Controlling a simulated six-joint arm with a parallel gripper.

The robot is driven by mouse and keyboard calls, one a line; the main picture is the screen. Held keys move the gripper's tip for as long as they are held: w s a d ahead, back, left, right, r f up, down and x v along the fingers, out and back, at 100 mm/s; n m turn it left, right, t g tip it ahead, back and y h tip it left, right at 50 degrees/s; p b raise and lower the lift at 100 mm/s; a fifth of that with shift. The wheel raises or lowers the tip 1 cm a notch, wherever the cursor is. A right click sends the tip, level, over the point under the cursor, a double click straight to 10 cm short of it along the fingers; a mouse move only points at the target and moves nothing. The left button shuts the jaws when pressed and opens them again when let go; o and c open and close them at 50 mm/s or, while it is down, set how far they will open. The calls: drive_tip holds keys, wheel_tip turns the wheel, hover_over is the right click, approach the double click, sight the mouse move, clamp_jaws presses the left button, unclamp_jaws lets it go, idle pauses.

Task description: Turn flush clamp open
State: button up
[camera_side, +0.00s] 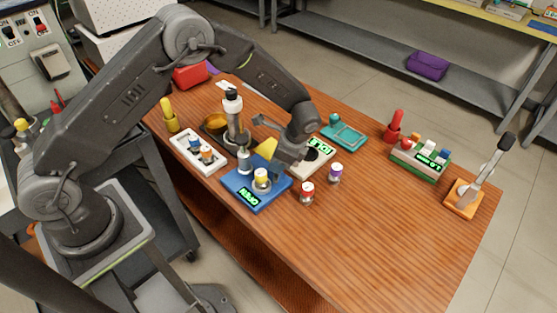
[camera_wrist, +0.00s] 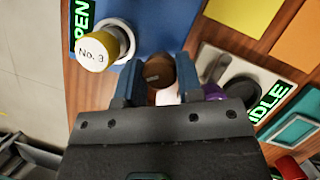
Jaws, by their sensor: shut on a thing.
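A blue unit (camera_side: 243,187) sits on the wooden table, and its blue top also shows in the wrist view (camera_wrist: 150,22). Its green display (camera_wrist: 82,18) shows the letters "PEN", cut off by the frame edge. My gripper (camera_wrist: 158,82) is shut on a brown round knob at the unit's edge, one blue finger on each side. The knob's lower part is hidden. I cannot tell its turn angle.
A pale unit with an "IDLE" display (camera_wrist: 270,103) is close on the right. A red-capped vial (camera_side: 307,191) and a purple-capped vial (camera_side: 335,173) stand nearby.

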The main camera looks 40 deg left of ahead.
drive_tip(key=n, duration=0.2)
drive_tip(key=n+g+h, duration=0.1)
drive_tip(key=n, duration=0.2)
drive_tip(key=shift+g, duration=0.3)
drive_tip(key=n+h, duration=0.1)
drive_tip(key=n, duration=0.1)
drive_tip(key=n+h, duration=0.1)
drive_tip(key=n, duration=0.2)
drive_tip(key=shift+a+g, duration=0.15)
drive_tip(key=shift+g, duration=0.25)
drive_tip(key=shift+n, duration=0.3)
drive_tip(key=o, duration=0.6)
drive_tip(key=shift+o, duration=0.2)
drive_tip(key=shift+w, duration=0.1)
drive_tip(key=a+v, duration=0.1)
drive_tip(key=v, duration=1.2)
drive_tip(key=shift+d+r, duration=0.45)
drive_tip(key=shift+r, duration=0.1)
